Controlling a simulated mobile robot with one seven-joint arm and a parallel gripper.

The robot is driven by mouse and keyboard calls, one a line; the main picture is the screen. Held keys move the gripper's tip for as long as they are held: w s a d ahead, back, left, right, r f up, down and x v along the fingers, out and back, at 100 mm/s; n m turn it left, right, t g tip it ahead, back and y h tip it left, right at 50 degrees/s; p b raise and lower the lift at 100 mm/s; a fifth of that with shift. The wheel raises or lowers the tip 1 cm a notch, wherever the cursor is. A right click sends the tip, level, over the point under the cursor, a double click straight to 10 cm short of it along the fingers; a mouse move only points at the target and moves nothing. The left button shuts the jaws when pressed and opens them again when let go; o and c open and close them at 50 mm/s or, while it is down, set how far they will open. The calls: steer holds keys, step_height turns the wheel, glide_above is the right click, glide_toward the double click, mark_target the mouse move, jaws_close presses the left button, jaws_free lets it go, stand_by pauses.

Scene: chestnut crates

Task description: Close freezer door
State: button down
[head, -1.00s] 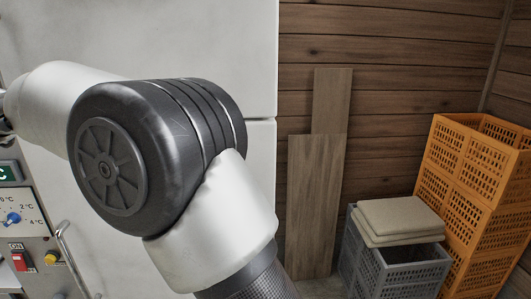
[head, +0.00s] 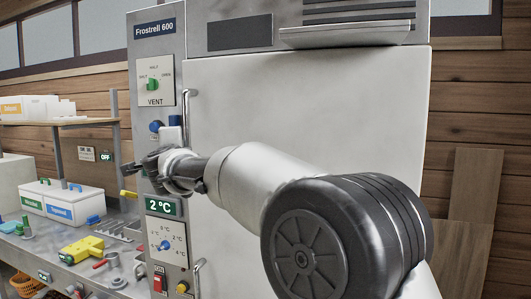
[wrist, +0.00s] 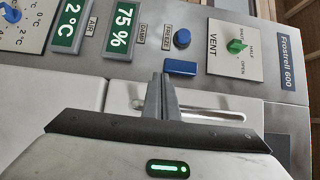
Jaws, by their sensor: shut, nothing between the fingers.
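The tall cabinet labelled Frostrell 600 has a pale upper door (head: 310,110) in the head view. I see no gap along its left edge beside the control panel. A seam between the upper and lower doors shows in the wrist view. The upper door's bar handle (head: 190,110) stands at its left edge; it also shows in the wrist view (wrist: 210,112). The lower handle (head: 198,277) is partly visible. Which door is the freezer's, I cannot tell. My gripper (head: 140,170) is shut and empty in front of the panel; in the wrist view its fingers (wrist: 160,80) overlap the handle.
The control panel (head: 163,70) has a green vent knob (head: 153,84), a blue button and a 2 °C display (head: 162,207). A bench at the left holds a yellow tool (head: 82,248) and labelled white boxes (head: 62,200). Wooden boards (head: 475,190) lean at the right.

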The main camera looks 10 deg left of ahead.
steer(key=s+a+b, duration=0.1)
steer(key=s+a, duration=0.2)
steer(key=s, duration=0.7)
steer(key=shift+s, duration=0.25)
